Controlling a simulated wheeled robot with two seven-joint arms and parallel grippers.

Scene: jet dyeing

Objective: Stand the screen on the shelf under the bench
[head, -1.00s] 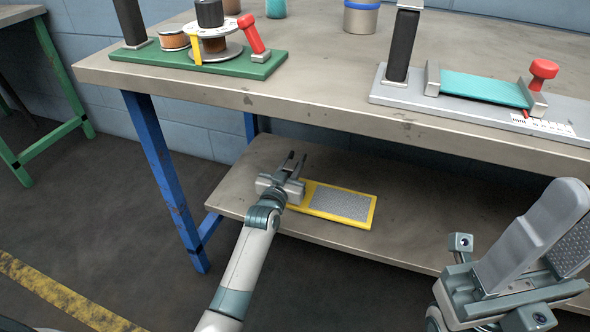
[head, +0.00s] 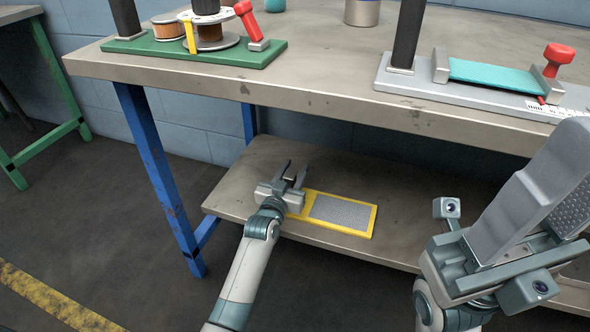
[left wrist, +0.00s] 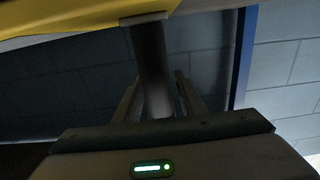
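The screen (head: 345,212), a grey mesh panel in a yellow frame, lies flat on the shelf (head: 400,190) under the bench. My left gripper (head: 291,175) is at the screen's left end. Its fingers stand apart on either side of a dark handle. In the left wrist view, the dark handle (left wrist: 149,60) meets the yellow frame (left wrist: 70,18) and passes between the fingers (left wrist: 157,98), with a gap showing at least on one side. My right gripper (head: 555,205) is open and empty in front of the bench, partly cut off at the right.
The bench top (head: 330,95) overhangs the shelf. A blue leg (head: 160,175) stands left of my left arm. A green board with spools (head: 195,52) and a grey fixture with a teal strip (head: 495,76) sit on top. The shelf right of the screen is clear.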

